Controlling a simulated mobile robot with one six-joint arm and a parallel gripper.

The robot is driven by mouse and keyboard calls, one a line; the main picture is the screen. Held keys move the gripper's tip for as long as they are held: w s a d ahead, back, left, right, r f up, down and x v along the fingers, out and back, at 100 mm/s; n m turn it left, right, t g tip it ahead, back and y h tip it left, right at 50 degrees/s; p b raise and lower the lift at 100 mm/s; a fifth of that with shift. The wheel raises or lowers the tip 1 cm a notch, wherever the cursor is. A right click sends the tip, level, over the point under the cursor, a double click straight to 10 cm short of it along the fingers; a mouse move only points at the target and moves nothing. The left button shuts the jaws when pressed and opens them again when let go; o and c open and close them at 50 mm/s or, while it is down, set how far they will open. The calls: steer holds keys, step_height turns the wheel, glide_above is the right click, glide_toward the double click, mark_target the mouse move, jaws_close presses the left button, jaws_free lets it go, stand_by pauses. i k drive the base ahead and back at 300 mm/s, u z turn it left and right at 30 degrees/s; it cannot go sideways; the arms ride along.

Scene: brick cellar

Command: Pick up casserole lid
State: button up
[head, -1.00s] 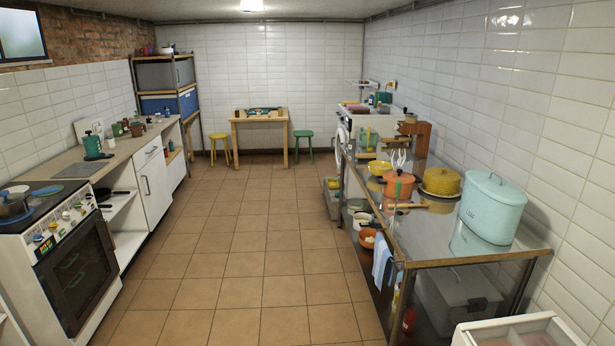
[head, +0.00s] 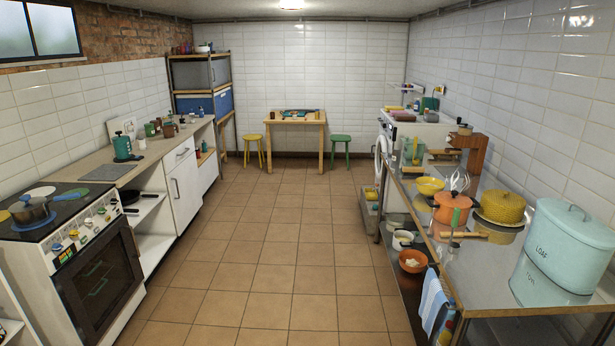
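A grey pot (head: 31,212) is on the stove at the left. My gripper is not in view.
The steel table (head: 480,266) also holds a pale blue bread bin (head: 568,243), a yellow bowl (head: 430,186) and a wooden utensil (head: 464,234). A blue towel (head: 434,300) hangs at its edge. The tiled floor (head: 270,270) between stove (head: 96,272) and table is clear.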

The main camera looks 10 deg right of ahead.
mark_target(452, 199)
steer(key=u, duration=0.1)
steer(key=i, duration=2.4)
steer(key=z, duration=0.3)
steer(key=i, duration=0.9)
steer(key=z, duration=0.15)
